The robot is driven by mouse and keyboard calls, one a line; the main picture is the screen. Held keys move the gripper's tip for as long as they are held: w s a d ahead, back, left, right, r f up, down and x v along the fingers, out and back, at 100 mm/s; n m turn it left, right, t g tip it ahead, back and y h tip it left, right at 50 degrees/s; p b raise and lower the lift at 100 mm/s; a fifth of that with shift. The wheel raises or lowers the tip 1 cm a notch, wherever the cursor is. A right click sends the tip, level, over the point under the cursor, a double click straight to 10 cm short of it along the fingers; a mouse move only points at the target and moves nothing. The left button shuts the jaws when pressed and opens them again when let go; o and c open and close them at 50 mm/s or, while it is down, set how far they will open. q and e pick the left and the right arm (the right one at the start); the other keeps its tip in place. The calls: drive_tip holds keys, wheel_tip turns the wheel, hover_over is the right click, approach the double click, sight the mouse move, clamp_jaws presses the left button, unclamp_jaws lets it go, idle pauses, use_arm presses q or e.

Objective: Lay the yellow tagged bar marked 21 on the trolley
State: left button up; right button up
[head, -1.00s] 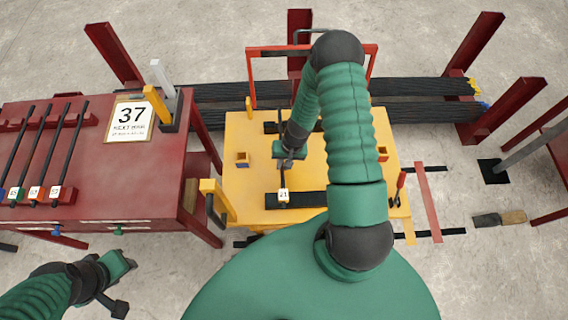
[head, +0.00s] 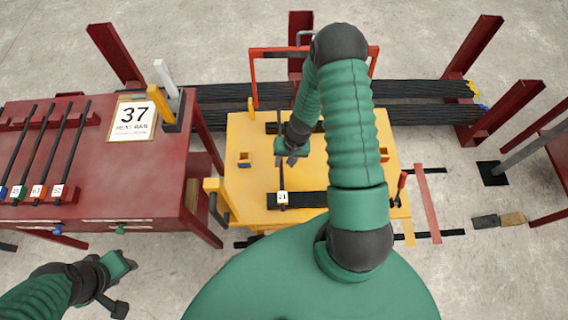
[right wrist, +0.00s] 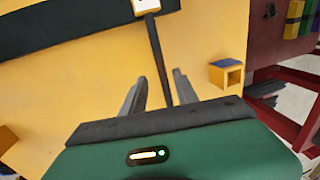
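The bar marked 21 (head: 281,178) is dark and thin, with a white tag (head: 282,198) near its front end. It lies lengthwise across two black strips on the yellow trolley (head: 350,160). In the right wrist view the bar (right wrist: 157,55) runs between my parted fingers, and its tag (right wrist: 146,6) is cut by the top edge. My right gripper (head: 291,160) is open, just above the trolley top beside the middle of the bar; its fingers also show in the wrist view (right wrist: 160,78). My left gripper (head: 122,285) is off to the lower left, away from the trolley; its opening is unclear.
A red table (head: 150,180) on the left carries several tagged dark bars (head: 60,150) and a sign reading 37 (head: 132,117). A red frame (head: 310,50) stands at the trolley's back. Long dark bars (head: 420,88) lie behind between red posts.

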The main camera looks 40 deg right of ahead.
wheel_tip(320, 180, up, 9)
drive_tip(key=s+d+p, duration=0.1)
drive_tip(key=s+a+r+n+t+h, duration=0.1)
drive_tip(key=s+a+r+n, duration=0.2)
drive_tip(key=a+r+n, duration=0.5)
drive_tip(key=a+r, duration=0.7)
drive_tip(key=r, duration=0.1)
drive_tip(key=shift+s+a+h, duration=0.15)
drive_tip(key=shift+a+h, duration=0.2)
drive_tip(key=shift+h, duration=0.05)
drive_tip(key=shift+d+f, duration=0.1)
drive_tip(key=shift+d, duration=0.25)
drive_tip(key=shift+a, duration=0.2)
